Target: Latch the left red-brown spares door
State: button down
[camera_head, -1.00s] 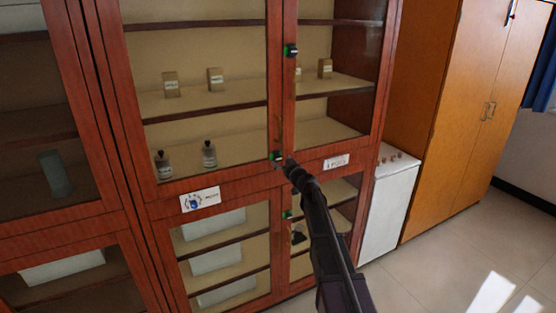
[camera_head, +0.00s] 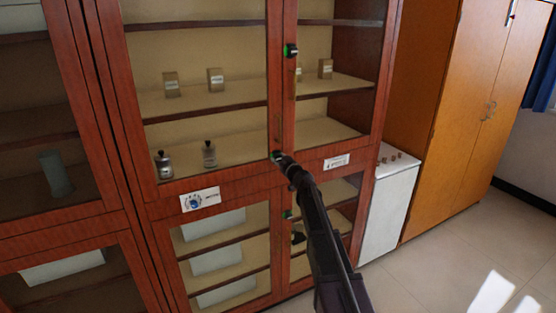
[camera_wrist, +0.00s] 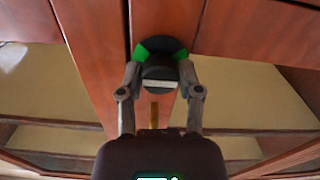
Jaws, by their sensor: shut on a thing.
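The left red-brown door (camera_head: 135,110) is glazed and stands flush in the cabinet front, beside the narrower right door. At its lower right corner is a round black knob with a green patch (camera_wrist: 160,62). My gripper (camera_head: 280,158) is at this knob in the head view and largely covers it. In the wrist view my gripper (camera_wrist: 160,80) has one finger on each side of the knob, shut on it. A pale bar shows across the knob's face. A second black and green knob (camera_head: 290,50) sits higher on the same door seam.
Below are lower glazed doors with another green-marked knob (camera_head: 287,214). Small boxes (camera_head: 215,79) and bottles (camera_head: 209,154) stand on shelves behind the glass. A white cabinet (camera_head: 389,205) and an orange wardrobe (camera_head: 440,130) stand to the right. The floor at right is clear.

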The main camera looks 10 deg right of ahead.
jog(key=shift+m, duration=0.4)
jog(key=m, duration=0.4)
jog(key=shift+w, duration=0.1)
jog(key=m, duration=0.4)
jog(key=shift+m, duration=0.3)
jog(key=m, duration=0.4)
jog(key=shift+m, duration=2.3)
jog(key=shift+c, duration=1.3)
grip_release()
